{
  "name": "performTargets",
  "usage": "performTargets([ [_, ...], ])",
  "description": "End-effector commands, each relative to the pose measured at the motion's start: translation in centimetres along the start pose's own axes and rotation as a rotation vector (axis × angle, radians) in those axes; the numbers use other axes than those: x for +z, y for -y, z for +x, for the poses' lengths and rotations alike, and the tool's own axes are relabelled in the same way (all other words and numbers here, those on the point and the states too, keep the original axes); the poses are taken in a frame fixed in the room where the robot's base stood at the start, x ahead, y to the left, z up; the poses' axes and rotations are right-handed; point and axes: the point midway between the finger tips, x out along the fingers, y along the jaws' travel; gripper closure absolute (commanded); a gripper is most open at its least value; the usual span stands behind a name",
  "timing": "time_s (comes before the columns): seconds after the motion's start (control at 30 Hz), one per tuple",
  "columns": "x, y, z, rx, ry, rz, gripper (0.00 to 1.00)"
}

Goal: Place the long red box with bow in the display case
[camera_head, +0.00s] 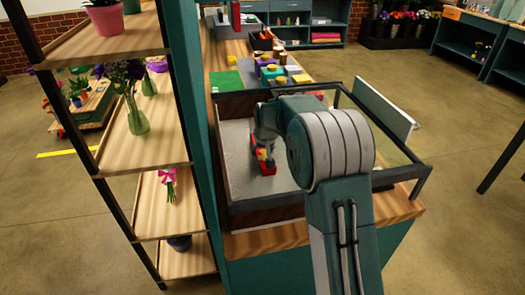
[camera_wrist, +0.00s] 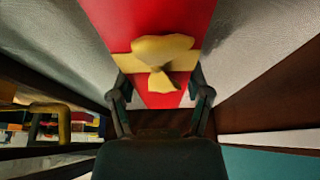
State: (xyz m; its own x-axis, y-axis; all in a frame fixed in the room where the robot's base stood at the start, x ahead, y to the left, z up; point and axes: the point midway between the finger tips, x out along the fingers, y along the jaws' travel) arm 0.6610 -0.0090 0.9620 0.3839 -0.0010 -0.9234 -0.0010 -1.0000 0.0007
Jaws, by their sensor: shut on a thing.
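The long red box with a yellow bow (camera_wrist: 180,22) fills the upper middle of the wrist view. Part of the red box (camera_head: 264,168) also shows in the head view, below my arm. My gripper (camera_wrist: 162,98) has a dark finger on each side of the box near its bow and is shut on it. The display case (camera_head: 235,150) has a dark frame and a grey floor. The box and gripper are inside its outline, over the grey floor. My arm hides the case's middle and right parts. I cannot tell whether the box touches the floor.
A glass-like panel (camera_head: 385,108) stands tilted at the case's right back. A tall wooden shelf (camera_head: 140,145) with vases stands close at left. Small coloured boxes (camera_head: 272,72) and a green mat (camera_head: 226,81) lie on the counter behind the case.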

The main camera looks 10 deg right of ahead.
Motion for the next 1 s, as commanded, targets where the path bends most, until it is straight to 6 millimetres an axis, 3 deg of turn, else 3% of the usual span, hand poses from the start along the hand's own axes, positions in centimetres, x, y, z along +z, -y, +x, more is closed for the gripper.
performTargets([
  [0.1, 0.0, 0.0, 0.1, 0.000, 0.000, 0.000, 0.90],
  [0.13, 0.0, 0.0, 0.1, 0.000, 0.000, 0.000, 0.23],
  [0.2, 0.0, 0.0, 0.1, 0.000, 0.000, 0.000, 0.02],
  [0.67, -0.1, 0.0, -0.2, 0.000, -0.001, 0.000, 0.02],
  [0.77, -0.1, 0.0, -1.4, 0.000, -0.002, 0.000, 0.02],
  [1.0, -0.1, 0.0, -6.2, 0.000, -0.004, 0.000, 0.02],
])
